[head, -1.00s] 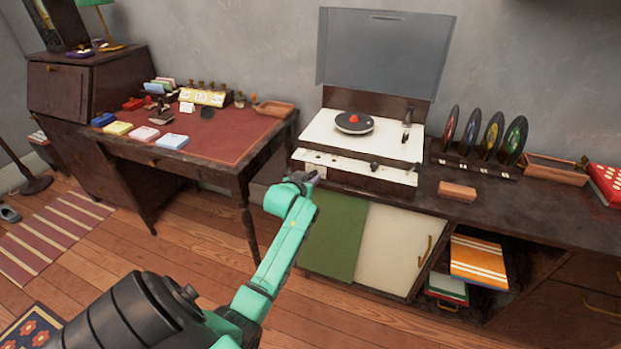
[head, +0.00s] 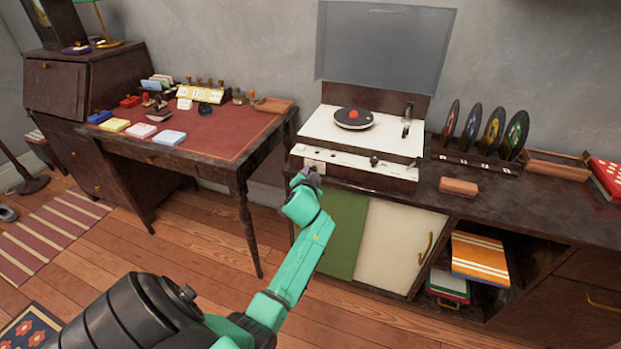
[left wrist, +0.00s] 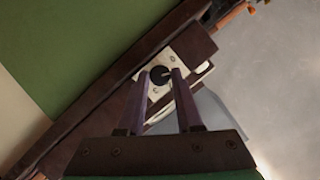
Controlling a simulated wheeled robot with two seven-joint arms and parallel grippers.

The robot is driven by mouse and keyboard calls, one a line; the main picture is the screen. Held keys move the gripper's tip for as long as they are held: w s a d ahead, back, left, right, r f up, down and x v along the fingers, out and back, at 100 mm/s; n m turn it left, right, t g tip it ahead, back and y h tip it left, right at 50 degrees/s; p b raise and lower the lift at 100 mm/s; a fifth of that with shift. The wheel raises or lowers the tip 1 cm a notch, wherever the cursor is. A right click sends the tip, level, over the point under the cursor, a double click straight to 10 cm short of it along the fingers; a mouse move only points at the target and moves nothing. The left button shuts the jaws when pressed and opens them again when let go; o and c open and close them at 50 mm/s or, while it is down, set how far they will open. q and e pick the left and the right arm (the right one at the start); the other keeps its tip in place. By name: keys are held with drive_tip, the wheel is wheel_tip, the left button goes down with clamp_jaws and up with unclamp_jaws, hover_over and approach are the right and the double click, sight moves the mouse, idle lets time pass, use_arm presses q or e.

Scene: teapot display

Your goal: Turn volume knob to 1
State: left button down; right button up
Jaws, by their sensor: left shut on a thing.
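The record player (head: 340,172) stands on the cabinet with its clear lid raised. Its pale front panel carries a black round knob (left wrist: 160,76) on a light plate with small marks, seen in the left wrist view. My left gripper (head: 306,178) is at the left end of this front panel. In the left wrist view its two fingers (left wrist: 160,73) stand on either side of the knob and are shut on it. The gripper hides the knob in the head view. The numbers around the knob are too small to read. My right gripper is not in view.
A turntable disc (head: 353,118) with a red centre lies on top of the player. Several upright records (head: 493,132) stand to the right, with a small brown block (head: 459,187) in front. A desk (head: 240,158) stands to the left.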

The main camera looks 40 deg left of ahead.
use_arm(q)
drive_tip(key=shift+d+f+m+y+b, duration=0.1)
drive_tip(key=shift+m+y+b, duration=0.6)
drive_tip(key=shift+m+b, duration=0.35)
drive_tip(key=c, duration=0.6)
unclamp_jaws()
